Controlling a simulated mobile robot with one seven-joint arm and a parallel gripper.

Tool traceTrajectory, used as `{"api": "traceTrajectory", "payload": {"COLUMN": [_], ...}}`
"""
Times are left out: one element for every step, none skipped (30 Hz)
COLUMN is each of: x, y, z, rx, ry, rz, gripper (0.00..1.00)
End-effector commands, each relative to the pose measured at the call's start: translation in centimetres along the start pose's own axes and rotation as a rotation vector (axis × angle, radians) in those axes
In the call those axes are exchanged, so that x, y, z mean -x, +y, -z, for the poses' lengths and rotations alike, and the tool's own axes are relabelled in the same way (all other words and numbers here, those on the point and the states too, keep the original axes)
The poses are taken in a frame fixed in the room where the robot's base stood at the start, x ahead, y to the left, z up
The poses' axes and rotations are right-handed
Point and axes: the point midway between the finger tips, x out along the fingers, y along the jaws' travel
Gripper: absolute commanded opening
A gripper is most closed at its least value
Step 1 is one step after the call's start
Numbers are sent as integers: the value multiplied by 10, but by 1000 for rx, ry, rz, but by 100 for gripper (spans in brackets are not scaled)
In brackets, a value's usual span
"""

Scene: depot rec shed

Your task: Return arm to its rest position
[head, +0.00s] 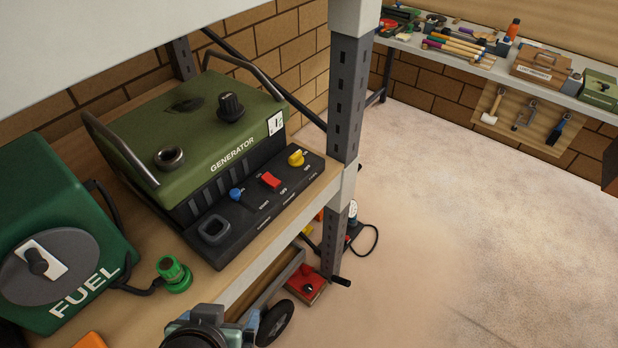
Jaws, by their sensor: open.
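A grey and black rounded part (205,332), which looks like part of my arm, shows at the bottom edge, in front of the shelf. Its lower portion is cut off by the frame. No gripper fingers show, so my gripper is out of view.
A green generator (215,125) and a green fuel container (60,250) stand on the wooden shelf (330,180) at left. A metal post (347,95) rises at its corner. A red-topped item (306,285) sits below. A tool-laden bench (425,50) is at back right; the floor (480,220) is open.

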Motion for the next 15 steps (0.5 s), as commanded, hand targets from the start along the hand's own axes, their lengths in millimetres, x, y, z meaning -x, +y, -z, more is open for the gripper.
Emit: {"api": "traceTrajectory", "payload": {"x": [0, 2, 6, 10, 14, 22, 28, 37, 50, 62, 76, 97, 114, 131, 156], "y": [-3, -4, -6, -7, -7, -7, -6, -5, -3, 0, 4, 10, 14, 19, 27], "z": [22, 35, 53, 67, 82, 103, 120, 136, 160, 178, 196, 219, 234, 248, 265], "rx": [-6, -8, -8, -10, -10, -11, -10, -10, -8, -7, -3, 1, 5, 11, 19], "ry": [71, 111, 170, 217, 266, 338, 395, 456, 548, 620, 696, 800, 878, 955, 1060], "rz": [27, 42, 62, 75, 88, 107, 119, 130, 142, 151, 157, 160, 162, 160, 153], "gripper": [92, 92, 92, 92, 92, 92, 92, 92, 92, 92, 92, 92, 92, 92, 92]}}
